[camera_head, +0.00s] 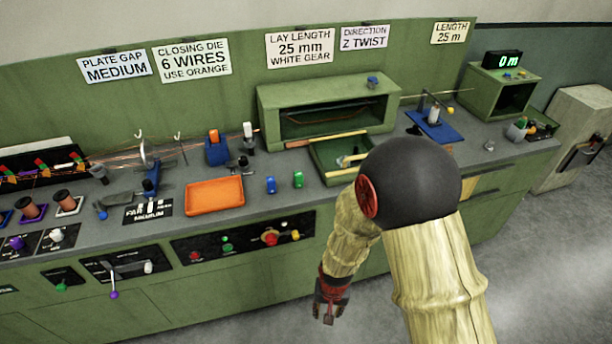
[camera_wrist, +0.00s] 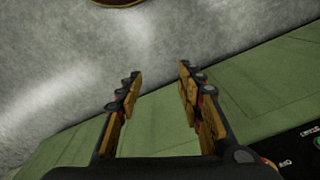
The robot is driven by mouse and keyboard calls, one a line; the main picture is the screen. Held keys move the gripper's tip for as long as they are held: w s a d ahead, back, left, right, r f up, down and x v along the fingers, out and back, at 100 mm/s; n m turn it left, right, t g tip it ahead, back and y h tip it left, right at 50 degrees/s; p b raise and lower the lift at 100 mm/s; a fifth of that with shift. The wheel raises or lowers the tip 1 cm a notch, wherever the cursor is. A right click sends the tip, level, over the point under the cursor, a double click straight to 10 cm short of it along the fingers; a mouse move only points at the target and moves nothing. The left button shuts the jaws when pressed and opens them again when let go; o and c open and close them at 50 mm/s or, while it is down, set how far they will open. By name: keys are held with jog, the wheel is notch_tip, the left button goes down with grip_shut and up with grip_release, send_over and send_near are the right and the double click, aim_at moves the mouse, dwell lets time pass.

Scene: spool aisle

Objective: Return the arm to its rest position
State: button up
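My arm reaches in from the lower right in the head view, bent at a large dark joint, with its forearm hanging down in front of the green bench (camera_head: 270,270). My gripper (camera_head: 328,314) points down beside the bench's front face, below the countertop. In the wrist view my gripper (camera_wrist: 158,85) has its two fingers well apart with nothing between them. Grey floor and the green bench front (camera_wrist: 240,95) show beyond the fingers. My upper arm and elbow hide part of the bench's right front.
The countertop carries an orange tray (camera_head: 214,195), a green open drawer (camera_head: 330,160), a blue stand (camera_head: 435,125) and several spools at the left. A lever (camera_head: 113,292) sticks out of the front panel. A grey cabinet (camera_head: 575,140) stands at the right. Floor at the lower right is clear.

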jog(key=s+d+r+t, duration=0.1)
jog(key=s+d+r, duration=0.2)
jog(key=r, duration=1)
jog(key=s+d+r+n+t, duration=0.1)
jog(key=s+d+r, duration=0.3)
jog(key=r, duration=1)
jog(key=s+d+r+t, duration=0.3)
jog(key=d+r, duration=0.2)
jog(key=r, duration=0.8)
jog(key=shift+s+d+r, duration=0.2)
jog(key=shift+s+r, duration=0.05)
jog(key=shift+s, duration=0.1)
